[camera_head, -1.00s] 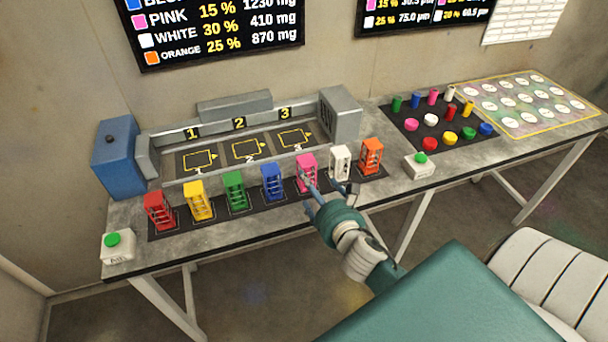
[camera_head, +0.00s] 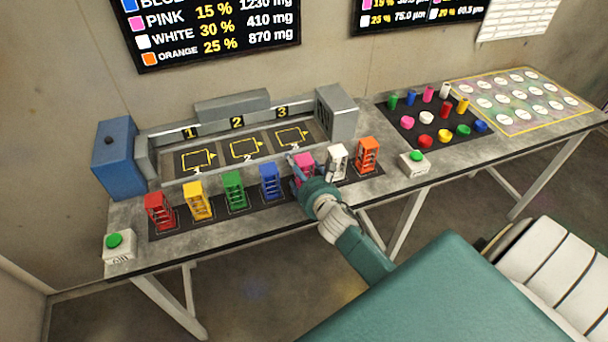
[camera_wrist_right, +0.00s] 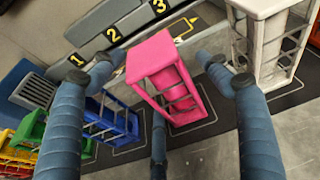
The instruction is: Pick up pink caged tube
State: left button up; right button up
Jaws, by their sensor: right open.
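The pink caged tube (camera_head: 304,164) stands upright on the dark strip near the table's front, between the blue and white caged tubes. In the right wrist view the pink caged tube (camera_wrist_right: 166,78) shows its closed top and open barred side. My right gripper (camera_head: 305,172) is at the pink cage and partly hides it in the head view. In the right wrist view my right gripper (camera_wrist_right: 165,80) is open, with blue fingers to the left and right of the pink cage and one below it. Gaps show between the side fingers and the cage. My left gripper is not in view.
The blue cage (camera_head: 269,181) stands close on the left and the white cage (camera_head: 337,162) close on the right. The orange cage (camera_head: 368,155) is farther right. Green (camera_head: 234,191), yellow (camera_head: 198,201) and red (camera_head: 160,212) cages stand left. A fixture with numbered bays (camera_head: 246,149) lies behind.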

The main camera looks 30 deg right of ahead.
jog(key=shift+c, duration=0.2)
jog(key=c, duration=1.3)
jog(key=shift+r, duration=0.1)
jog(key=shift+c, duration=0.6)
jog(key=shift+r, duration=0.1)
